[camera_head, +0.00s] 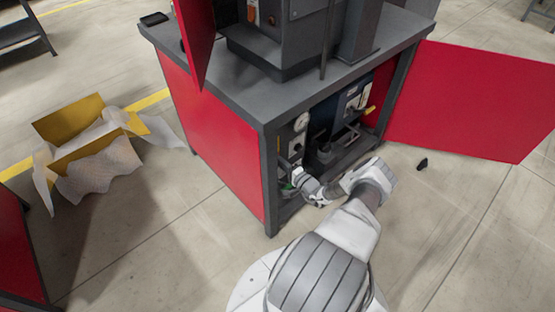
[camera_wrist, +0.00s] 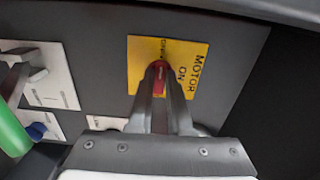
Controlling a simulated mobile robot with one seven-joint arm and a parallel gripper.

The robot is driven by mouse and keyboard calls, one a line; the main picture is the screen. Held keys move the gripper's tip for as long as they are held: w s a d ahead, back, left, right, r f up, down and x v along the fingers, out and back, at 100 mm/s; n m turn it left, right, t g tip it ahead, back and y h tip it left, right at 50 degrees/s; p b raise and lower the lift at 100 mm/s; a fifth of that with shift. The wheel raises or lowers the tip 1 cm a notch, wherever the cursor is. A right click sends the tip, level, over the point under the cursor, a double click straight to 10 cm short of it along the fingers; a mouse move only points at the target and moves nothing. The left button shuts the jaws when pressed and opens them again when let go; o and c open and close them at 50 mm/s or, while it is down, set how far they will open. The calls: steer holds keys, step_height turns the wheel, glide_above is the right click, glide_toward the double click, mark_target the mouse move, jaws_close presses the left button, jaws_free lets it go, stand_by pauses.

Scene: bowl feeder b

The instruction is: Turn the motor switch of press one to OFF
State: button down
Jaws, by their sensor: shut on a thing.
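In the wrist view, the motor switch (camera_wrist: 159,74) is a red handle on a yellow plate (camera_wrist: 190,55) marked MOTOR and ON. The plate sits on a dark grey panel. My gripper (camera_wrist: 160,72) is shut on the red handle, one finger on each side. The fingers hide part of the handle and plate, so I cannot tell which position it is turned to. In the head view, my gripper (camera_head: 292,178) reaches into the open lower bay of the red and grey press cabinet (camera_head: 225,145). The switch is hidden there.
Left of the fingers in the wrist view are a white plate with a switch (camera_wrist: 45,75) and a green part (camera_wrist: 12,130). An open red door (camera_head: 475,100) stands right of the cabinet. An open cardboard box (camera_head: 85,140) lies on the floor at left.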

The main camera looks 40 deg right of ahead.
steer(key=c, duration=0.8)
jaws_free()
steer(key=shift+c, duration=0.2)
steer(key=s+d+p, duration=0.1)
steer(key=s+p, duration=0.2)
steer(key=s, duration=1.4)
steer(key=shift+s+d, duration=0.2)
